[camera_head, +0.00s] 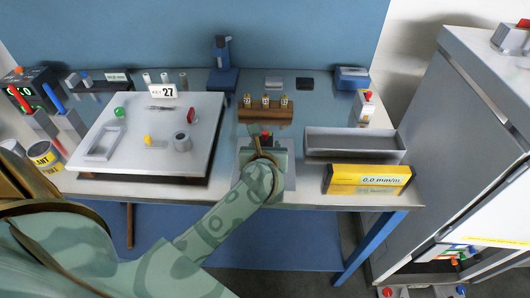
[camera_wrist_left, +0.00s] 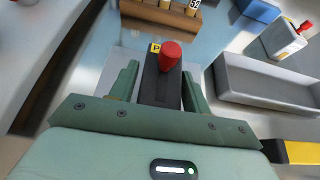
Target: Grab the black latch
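The black latch (camera_wrist_left: 162,84) stands upright between the fingers of my left gripper (camera_wrist_left: 160,78) in the left wrist view. It has a red knob on top and a yellow label marked P at its far side. My left gripper is open, with one green finger on each side of the latch and narrow gaps beside it. In the head view my left gripper (camera_head: 264,150) is over the front middle of the table and hides most of the latch; the red knob (camera_head: 266,134) shows just past it. My right gripper is not in view.
A wooden rack (camera_head: 266,115) with several small vials stands just behind the latch. A grey open tray (camera_head: 355,146) and a yellow display box (camera_head: 367,179) are to the right. A large white board (camera_head: 207,131) with small parts lies to the left.

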